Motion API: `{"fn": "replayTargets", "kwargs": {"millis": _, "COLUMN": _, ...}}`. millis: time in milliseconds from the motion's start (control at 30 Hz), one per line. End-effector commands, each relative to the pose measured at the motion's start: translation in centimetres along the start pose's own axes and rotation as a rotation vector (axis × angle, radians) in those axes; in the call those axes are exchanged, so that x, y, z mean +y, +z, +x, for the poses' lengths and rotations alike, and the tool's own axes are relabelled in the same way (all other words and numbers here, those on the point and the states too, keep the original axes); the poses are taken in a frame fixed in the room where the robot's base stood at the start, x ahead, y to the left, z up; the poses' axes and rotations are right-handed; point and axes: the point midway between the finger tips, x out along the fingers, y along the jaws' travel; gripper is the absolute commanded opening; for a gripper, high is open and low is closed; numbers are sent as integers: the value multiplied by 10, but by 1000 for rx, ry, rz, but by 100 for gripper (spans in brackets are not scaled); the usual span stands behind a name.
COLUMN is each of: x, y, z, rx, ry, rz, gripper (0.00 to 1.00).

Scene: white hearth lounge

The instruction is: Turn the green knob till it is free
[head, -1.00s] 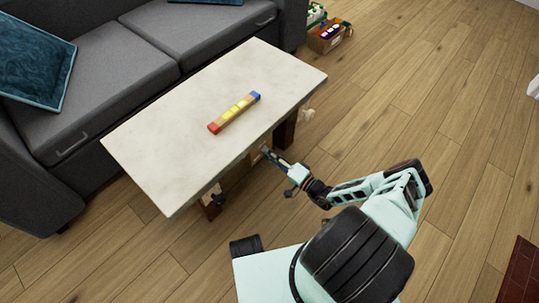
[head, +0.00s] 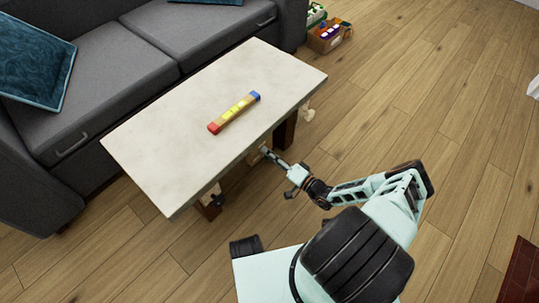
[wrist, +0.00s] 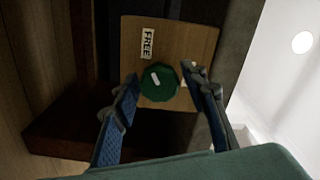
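The green knob (wrist: 159,82) sits on a light wooden panel (wrist: 190,35) in the wrist view. It is faceted and has a white mark near its top, pointing up and slightly left. A label reading "FREE" (wrist: 148,43) is above it to the left. My gripper (wrist: 160,74) is open, with one blue finger on each side of the knob. Gaps show between the fingertips and the knob. A second pale label is partly hidden behind the right finger. In the head view my gripper (head: 266,151) reaches under the table's near edge, and the knob is hidden.
A dark table leg (head: 285,131) is close by on the right. A grey sofa (head: 110,85) stands behind.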

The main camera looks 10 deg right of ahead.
Motion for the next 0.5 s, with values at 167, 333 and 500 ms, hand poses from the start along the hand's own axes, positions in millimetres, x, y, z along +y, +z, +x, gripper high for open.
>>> {"fn": "replayTargets", "kwargs": {"millis": 167, "x": 0, "y": 1, "z": 0, "rx": -1, "ry": 0, "rz": 1, "gripper": 47}}
{"fn": "replayTargets", "kwargs": {"millis": 333, "x": 0, "y": 1, "z": -2, "rx": -1, "ry": 0, "rz": 2, "gripper": 47}}
{"fn": "replayTargets", "kwargs": {"millis": 500, "x": 0, "y": 0, "z": -22, "rx": 0, "ry": 1, "rz": 2, "gripper": 47}}
